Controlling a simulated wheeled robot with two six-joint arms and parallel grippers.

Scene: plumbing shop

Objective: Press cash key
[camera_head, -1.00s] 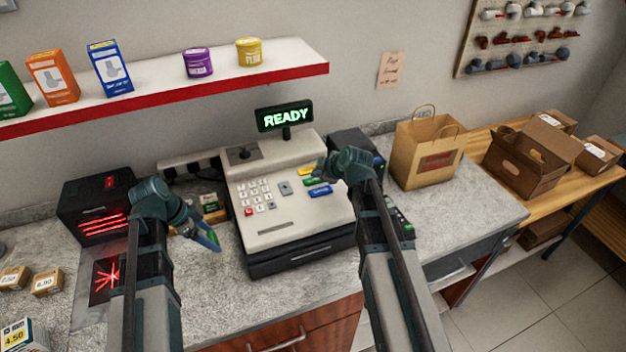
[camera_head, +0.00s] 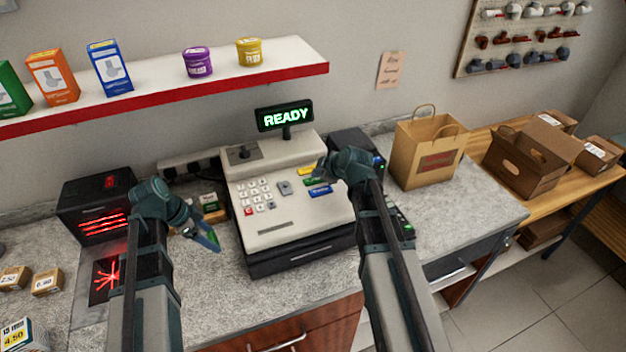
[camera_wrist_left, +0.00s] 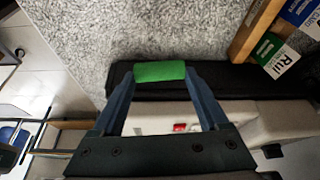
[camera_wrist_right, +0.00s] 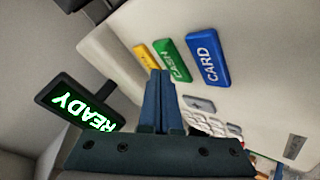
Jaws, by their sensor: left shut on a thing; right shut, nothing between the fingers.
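The cash register (camera_head: 285,215) stands on the counter, its display (camera_head: 285,116) reading READY. The green CASH key (camera_wrist_right: 174,60) lies between a yellow key (camera_wrist_right: 145,55) and the blue CARD key (camera_wrist_right: 206,53) in the right wrist view. In the head view the green key (camera_head: 314,181) is partly hidden by my right gripper (camera_head: 316,175). My right gripper is shut and empty, its tips (camera_wrist_right: 160,76) close beside the CASH key; I cannot tell whether they touch it. My left gripper (camera_head: 212,242) is shut on a small green object (camera_wrist_left: 160,71), left of the register.
A red-lit scanner (camera_head: 96,212) stands left of the register, small boxes (camera_head: 46,281) at far left. A paper bag (camera_head: 426,150) stands to the right. A shelf (camera_head: 200,80) hangs above. Bare counter lies in front of the bag.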

